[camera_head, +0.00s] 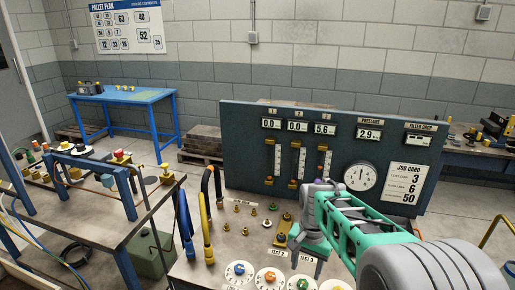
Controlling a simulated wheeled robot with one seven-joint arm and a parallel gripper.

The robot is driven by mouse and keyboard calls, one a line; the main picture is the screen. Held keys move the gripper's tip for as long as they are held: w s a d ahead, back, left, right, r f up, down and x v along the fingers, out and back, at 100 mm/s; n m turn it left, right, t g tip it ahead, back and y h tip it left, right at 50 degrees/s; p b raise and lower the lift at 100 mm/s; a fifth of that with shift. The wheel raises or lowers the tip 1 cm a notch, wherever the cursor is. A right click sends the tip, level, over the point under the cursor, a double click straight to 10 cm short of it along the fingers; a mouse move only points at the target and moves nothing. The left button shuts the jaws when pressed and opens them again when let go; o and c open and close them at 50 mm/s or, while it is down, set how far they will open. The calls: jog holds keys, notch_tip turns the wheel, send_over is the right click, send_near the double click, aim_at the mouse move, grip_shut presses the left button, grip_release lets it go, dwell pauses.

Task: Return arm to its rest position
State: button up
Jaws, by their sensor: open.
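My arm, with a green lattice link and grey joints, reaches in from the lower right over the test bench (205,272). My gripper (298,256) hangs at the arm's far end, low over the bench near the small labels. It is open, and I see nothing held in it. Its fingers are small and partly hidden by the wrist, so I cannot tell its exact height above the bench.
A dark instrument panel (235,150) stands behind the bench, with a round gauge (360,177) and a job card (407,183). Brass fittings, dials (239,270) and upright hoses (207,225) crowd the bench. A blue table (125,96) stands back left, with open floor before it.

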jog(key=s+f+n, duration=0.1)
jog(key=s, duration=0.1)
jog(key=s+f+n, duration=0.1)
jog(key=s+n, duration=0.1)
jog(key=s+f+n+g, duration=0.1)
jog(key=s, duration=0.1)
jog(key=shift+s+f, duration=0.1)
jog(key=shift+f, duration=0.1)
jog(key=s+r+n+t, duration=0.25)
jog(key=s+r, duration=0.25)
jog(key=s, duration=0.4)
jog(key=shift+t, duration=0.95)
jog(key=r, duration=0.2)
jog(key=w+r, duration=0.1)
jog(key=r, duration=0.2)
jog(key=shift+a+r, duration=0.1)
jog(key=shift+r, duration=0.05)
